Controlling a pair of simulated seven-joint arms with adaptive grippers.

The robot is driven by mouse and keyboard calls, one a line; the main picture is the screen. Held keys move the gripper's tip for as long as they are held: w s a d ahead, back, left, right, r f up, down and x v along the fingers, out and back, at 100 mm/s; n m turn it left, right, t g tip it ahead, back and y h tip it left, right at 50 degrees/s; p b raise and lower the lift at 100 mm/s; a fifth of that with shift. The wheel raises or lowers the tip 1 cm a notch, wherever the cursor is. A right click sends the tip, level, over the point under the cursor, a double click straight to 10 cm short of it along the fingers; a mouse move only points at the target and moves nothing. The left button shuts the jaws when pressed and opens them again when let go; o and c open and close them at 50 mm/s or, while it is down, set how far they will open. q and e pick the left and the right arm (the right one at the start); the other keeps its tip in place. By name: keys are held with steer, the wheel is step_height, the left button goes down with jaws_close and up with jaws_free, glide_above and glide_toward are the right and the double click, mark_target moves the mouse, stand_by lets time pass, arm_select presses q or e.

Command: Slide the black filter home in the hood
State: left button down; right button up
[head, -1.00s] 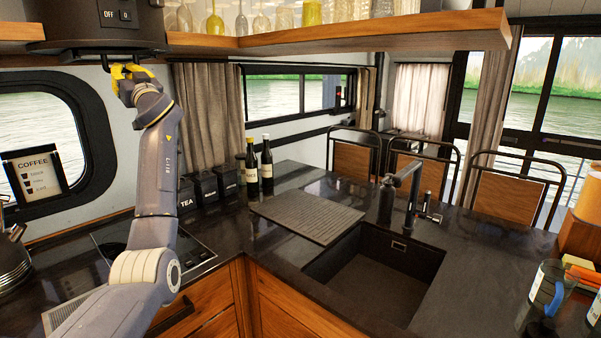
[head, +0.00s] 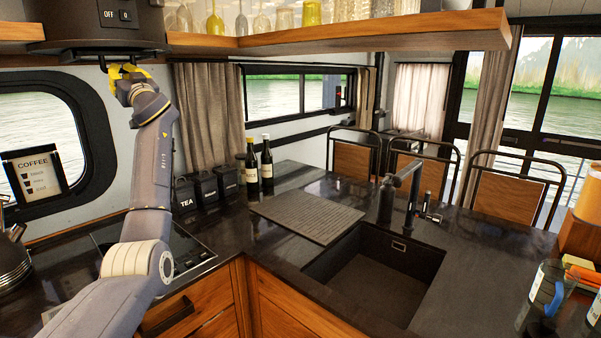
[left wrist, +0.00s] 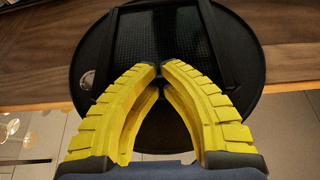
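The black filter (left wrist: 150,32) shows there as a dark meshed panel between two straight black rails. My left gripper (head: 122,70) is right below the hood, pointing up, with its yellow fingers at a dark handle. In the wrist view its fingertips (left wrist: 159,70) are nearly together, with a thin dark piece between them that looks like the filter's handle. The fingers hide part of the filter's near edge. My right gripper is not in view.
The wooden shelf (head: 350,38) with glasses runs right from the hood. Below are a hob (head: 195,255), black canisters (head: 205,187), bottles (head: 252,165), a ribbed drain board (head: 307,217) and a sink (head: 375,275) with a black tap. A kettle (head: 12,265) stands far left.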

arm_select(q)
steer(key=shift+s+d, duration=1.9)
steer(key=shift+d, duration=0.3)
